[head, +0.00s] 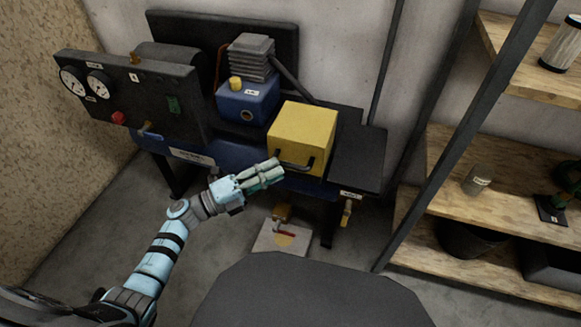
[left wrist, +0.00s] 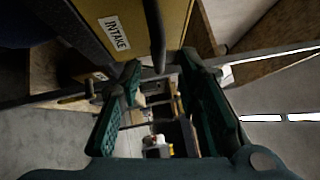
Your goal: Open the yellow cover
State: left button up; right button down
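The yellow cover (head: 303,127) is a box-like hood, sitting down on the dark machine bench, with a dark bar handle (head: 296,166) on its front face. In the left wrist view the yellow cover (left wrist: 177,22) shows at the top, beside an "INTAKE" label, and its handle (left wrist: 155,35) runs down toward the space between my fingertips. My left gripper (head: 272,172) is at the front of the cover, close to the handle's left end. Its green fingers (left wrist: 160,68) are apart, and I see no grip on the handle. Whether they touch it I cannot tell. My right gripper is not in view.
A black gauge panel (head: 135,92) and a blue compressor unit (head: 248,102) stand left of the cover. A dark flat bench top (head: 357,157) lies to its right. Wooden shelves (head: 490,185) with a dark upright post stand further right.

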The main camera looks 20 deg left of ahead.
aim_at(290, 164)
pick_arm(q)
jog(key=x, duration=0.5)
jog(key=shift+w+d, duration=0.15)
jog(key=shift+d, duration=0.05)
grip_shut()
